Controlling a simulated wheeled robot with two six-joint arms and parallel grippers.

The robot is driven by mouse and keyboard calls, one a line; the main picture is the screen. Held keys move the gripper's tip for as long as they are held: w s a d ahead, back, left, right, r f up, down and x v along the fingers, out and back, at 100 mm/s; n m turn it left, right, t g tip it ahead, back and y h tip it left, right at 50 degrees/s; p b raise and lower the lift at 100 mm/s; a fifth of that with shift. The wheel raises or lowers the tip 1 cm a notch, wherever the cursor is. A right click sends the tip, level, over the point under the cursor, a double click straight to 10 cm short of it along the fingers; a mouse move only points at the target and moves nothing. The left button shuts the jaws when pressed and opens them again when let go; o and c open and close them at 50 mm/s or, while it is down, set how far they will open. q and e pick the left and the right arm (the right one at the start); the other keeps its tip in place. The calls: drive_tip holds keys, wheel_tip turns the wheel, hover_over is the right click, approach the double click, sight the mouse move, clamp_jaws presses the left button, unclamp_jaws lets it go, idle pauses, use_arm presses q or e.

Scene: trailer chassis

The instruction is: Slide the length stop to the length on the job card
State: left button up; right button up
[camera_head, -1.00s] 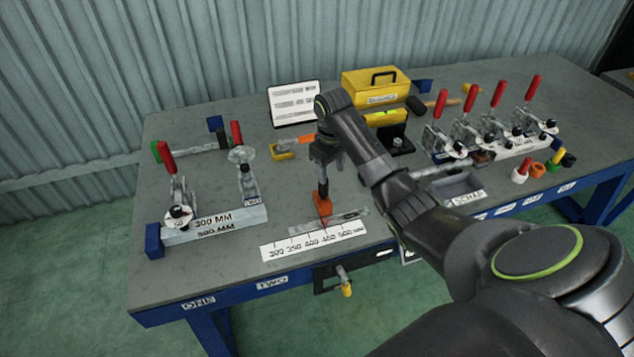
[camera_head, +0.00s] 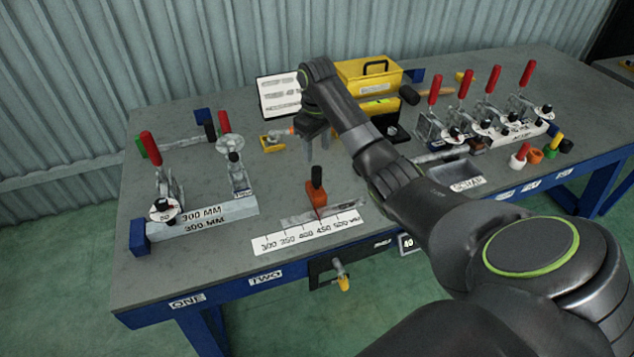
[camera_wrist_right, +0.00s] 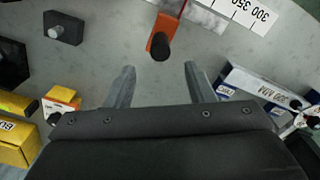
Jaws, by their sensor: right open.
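The length stop (camera_head: 316,194) is an orange block with an upright black knob, standing on a metal rail behind the white scale (camera_head: 308,232). The scale reads 300 to 500 mm, and the stop's thin red pointer falls around 400 to 450; I cannot tell the exact mark. My right gripper (camera_head: 312,138) is open and empty, behind and above the stop. In the right wrist view its fingers (camera_wrist_right: 159,68) are apart, with the stop's knob (camera_wrist_right: 160,46) beyond the tips. A white card (camera_head: 279,96) stands at the back; its text is too blurred to read. My left gripper is not in view.
A clamp fixture (camera_head: 203,214) marked 300 MM stands at left. Red-handled clamps (camera_head: 487,122) stand at right, near a scrap tray (camera_head: 452,172). A yellow toolbox (camera_head: 368,75) is at the back. Bare bench (camera_head: 180,260) lies at front left.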

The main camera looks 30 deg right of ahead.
sight(317, 168)
wheel_tip(317, 168, down, 10)
drive_tip(key=shift+f+p, duration=0.2)
drive_tip(key=shift+p, duration=0.2)
drive_tip(key=shift+s, duration=0.1)
